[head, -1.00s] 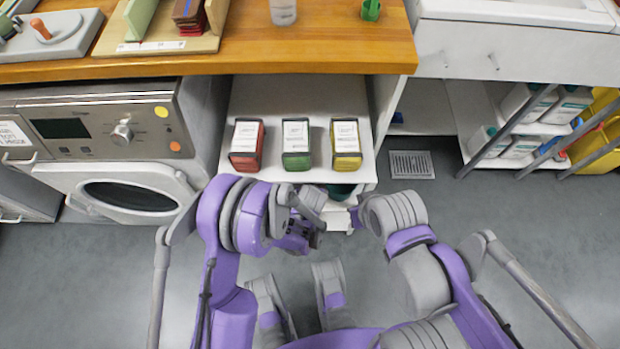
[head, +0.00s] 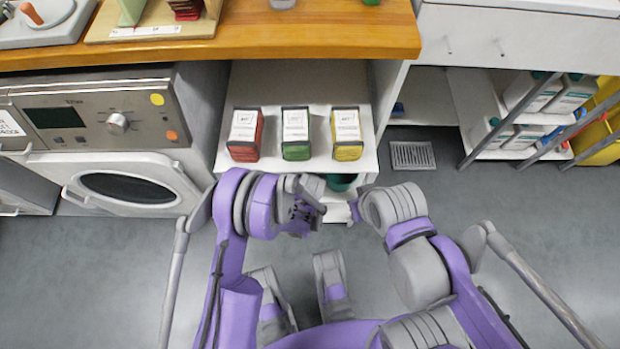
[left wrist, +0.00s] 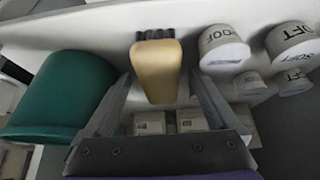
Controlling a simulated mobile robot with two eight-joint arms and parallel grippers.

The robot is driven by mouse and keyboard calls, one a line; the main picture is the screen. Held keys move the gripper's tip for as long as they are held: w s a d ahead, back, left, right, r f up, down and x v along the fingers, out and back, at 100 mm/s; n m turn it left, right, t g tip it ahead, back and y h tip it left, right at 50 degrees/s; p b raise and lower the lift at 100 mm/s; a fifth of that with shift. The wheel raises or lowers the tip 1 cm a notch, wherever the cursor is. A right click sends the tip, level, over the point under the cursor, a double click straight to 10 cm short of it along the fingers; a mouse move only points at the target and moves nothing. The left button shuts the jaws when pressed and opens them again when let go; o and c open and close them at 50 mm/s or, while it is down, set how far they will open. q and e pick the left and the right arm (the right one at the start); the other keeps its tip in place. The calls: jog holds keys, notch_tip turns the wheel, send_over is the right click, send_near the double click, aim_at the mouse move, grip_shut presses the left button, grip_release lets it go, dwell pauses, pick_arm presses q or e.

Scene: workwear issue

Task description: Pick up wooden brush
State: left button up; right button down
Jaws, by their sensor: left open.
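In the left wrist view a wooden brush (left wrist: 158,72) with a tan, rounded body and dark bristles at its far end shows on a pale shelf. My left gripper (left wrist: 160,104) is open, its two fingers apart on either side of the brush's near end, with no clear contact. In the head view my left gripper (head: 306,208) is low in front of the shelf unit, and the brush cannot be made out there. The end of my right arm (head: 356,210) is beside it, its fingers not clear.
In the left wrist view a green tub (left wrist: 62,95) stands left of the brush, and several white lettered containers (left wrist: 223,48) are at the right. Red (head: 245,134), green (head: 295,134) and yellow (head: 347,134) tins stand on the shelf above. A washing machine (head: 110,120) is at left.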

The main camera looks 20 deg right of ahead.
pick_arm(q)
jog(key=shift+f+b, duration=0.2)
jog(key=shift+b, duration=0.1)
dwell(0.4)
grip_shut()
dwell(0.3)
jog(key=shift+s+r+p, duration=0.15)
jog(key=shift+r+p, duration=0.35)
jog(key=s+a+r+b, duration=0.1)
jog(key=s+a+r, duration=0.1)
jog(key=s, duration=0.4)
jog(key=s+a+r+b, duration=0.1)
jog(key=s+r+b, duration=0.1)
jog(key=s+r, duration=0.3)
jog(key=shift+s+a+r, duration=0.25)
jog(key=shift+s+a, duration=0.15)
jog(key=shift+s, duration=0.7)
